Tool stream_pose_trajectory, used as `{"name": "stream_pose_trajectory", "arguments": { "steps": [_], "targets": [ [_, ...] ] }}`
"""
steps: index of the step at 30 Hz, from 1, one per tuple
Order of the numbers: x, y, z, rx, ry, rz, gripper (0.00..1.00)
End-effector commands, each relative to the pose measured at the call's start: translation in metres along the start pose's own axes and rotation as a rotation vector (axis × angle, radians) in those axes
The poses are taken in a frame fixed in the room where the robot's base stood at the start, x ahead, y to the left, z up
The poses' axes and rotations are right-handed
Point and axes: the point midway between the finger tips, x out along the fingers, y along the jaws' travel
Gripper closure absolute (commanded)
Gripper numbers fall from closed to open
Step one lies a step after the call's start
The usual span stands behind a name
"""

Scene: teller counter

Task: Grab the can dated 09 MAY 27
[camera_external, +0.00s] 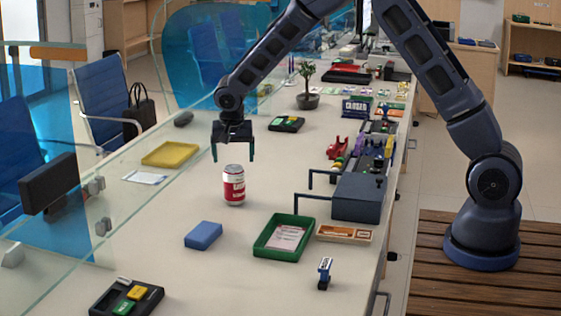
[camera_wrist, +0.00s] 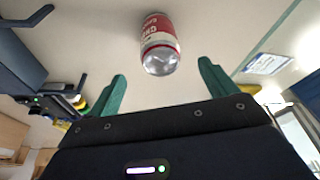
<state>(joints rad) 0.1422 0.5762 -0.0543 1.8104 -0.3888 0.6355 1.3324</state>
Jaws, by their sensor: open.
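A red and white can (camera_external: 234,185) stands upright on the teller counter (camera_external: 240,270), near its middle. It also shows in the wrist view (camera_wrist: 160,42), at the top centre beyond my fingertips. Its date print is too small to read in either view. My gripper (camera_external: 233,158) is open and empty, with its fingers pointing down, above and apart from the can. The two green fingers also show in the wrist view (camera_wrist: 162,80), spread wide with nothing between them.
A blue block (camera_external: 203,235) and a green tray (camera_external: 283,238) lie in front of the can. A yellow tray (camera_external: 170,154) lies behind left. A dark box with handles (camera_external: 358,197) stands to the right. A glass screen runs along the left. Bare counter surrounds the can.

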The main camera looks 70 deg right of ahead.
Motion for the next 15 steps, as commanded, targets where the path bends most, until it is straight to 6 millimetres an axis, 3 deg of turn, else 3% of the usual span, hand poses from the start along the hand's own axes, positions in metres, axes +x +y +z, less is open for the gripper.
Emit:
{"name": "stream_pose_trajectory", "arguments": {
  "steps": [15],
  "targets": [
    [0.055,0.0,0.0,-0.001,0.0,0.0,0.15]
  ]
}}
